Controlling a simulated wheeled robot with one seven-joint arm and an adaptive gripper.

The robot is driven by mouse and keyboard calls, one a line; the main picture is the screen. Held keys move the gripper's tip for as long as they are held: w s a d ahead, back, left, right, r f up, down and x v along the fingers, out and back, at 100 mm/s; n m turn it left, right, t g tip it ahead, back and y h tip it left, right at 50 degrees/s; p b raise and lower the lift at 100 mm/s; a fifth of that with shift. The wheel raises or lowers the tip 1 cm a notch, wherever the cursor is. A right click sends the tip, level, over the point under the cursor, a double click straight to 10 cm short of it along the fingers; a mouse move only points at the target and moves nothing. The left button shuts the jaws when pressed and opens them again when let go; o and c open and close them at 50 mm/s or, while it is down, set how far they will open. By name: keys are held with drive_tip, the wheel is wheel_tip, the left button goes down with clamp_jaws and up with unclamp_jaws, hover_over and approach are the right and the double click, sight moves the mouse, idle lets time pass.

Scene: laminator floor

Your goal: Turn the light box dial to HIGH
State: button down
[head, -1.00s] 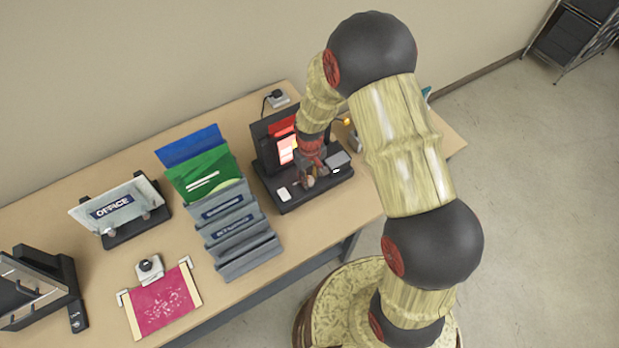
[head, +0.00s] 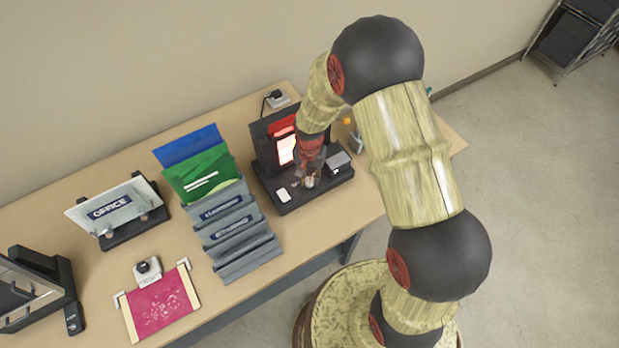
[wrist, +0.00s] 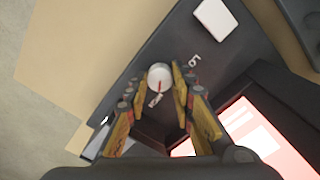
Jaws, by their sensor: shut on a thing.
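The light box (head: 341,177) is a black unit near the table's right end, with an upright lit panel (head: 287,150). Its dial (wrist: 160,77) is a round white knob with a red mark toward the bottom of the wrist view, near a small label that is too small to read. Another small label lies to the dial's right. My gripper (wrist: 159,80) is over the base with one finger on each side of the dial, shut on it. In the head view my gripper (head: 307,176) hides most of the dial.
A white card (wrist: 215,18) lies on the base beside the dial. Left of the light box stand a grey folder rack (head: 240,235), an OFFICE sign (head: 112,206) and a pink sheet on a board (head: 160,304). Bare table lies in front of the box.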

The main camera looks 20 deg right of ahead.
sight(309, 180)
drive_tip(key=shift+m, duration=0.6)
drive_tip(key=c, duration=1.5)
unclamp_jaws()
wheel_tip(309, 180, up, 12)
